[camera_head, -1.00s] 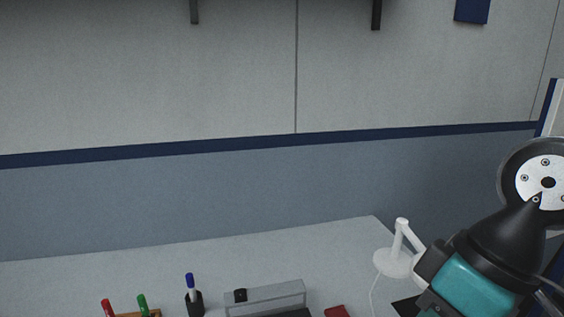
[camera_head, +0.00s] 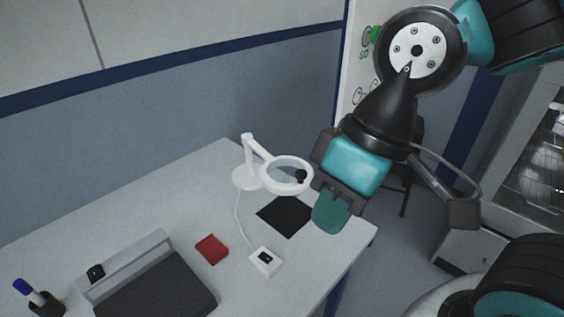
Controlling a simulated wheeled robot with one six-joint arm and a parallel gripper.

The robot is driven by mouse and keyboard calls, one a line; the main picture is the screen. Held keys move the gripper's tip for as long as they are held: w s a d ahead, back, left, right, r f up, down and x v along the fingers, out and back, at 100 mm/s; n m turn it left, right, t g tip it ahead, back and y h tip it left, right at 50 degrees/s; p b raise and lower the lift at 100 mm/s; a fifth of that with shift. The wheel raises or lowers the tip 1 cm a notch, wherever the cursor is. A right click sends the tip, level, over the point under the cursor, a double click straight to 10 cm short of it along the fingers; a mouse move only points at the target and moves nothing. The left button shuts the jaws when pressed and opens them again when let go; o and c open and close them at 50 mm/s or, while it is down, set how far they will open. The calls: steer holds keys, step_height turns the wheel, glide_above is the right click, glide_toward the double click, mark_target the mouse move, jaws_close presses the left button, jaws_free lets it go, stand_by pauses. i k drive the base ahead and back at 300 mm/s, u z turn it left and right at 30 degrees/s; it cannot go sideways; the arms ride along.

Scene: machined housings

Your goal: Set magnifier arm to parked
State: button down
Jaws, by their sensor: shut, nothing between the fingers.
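The white magnifier lamp stands near the back corner of the table, with a round base (camera_head: 247,178) and a jointed white magnifier arm (camera_head: 254,148). The arm carries a ring-shaped lens head (camera_head: 286,172) that reaches out to the right, with a small black knob (camera_head: 300,176) on its right side. My gripper (camera_head: 331,213) points down to the right of the lens head, near the table's right edge. Its fingers look closed together and hold nothing. I cannot tell whether the gripper's housing touches the ring; in the picture they are very close.
A black mat (camera_head: 286,216) lies below the lens head. A white switch box (camera_head: 265,260) on the lamp's cord and a red block (camera_head: 211,249) lie in front. The table's back left is clear.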

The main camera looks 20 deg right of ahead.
mark_target(304, 174)
steer(key=k, duration=0.5)
steer(key=z, duration=0.95)
steer(key=i, duration=0.85)
steer(key=u, duration=1.8)
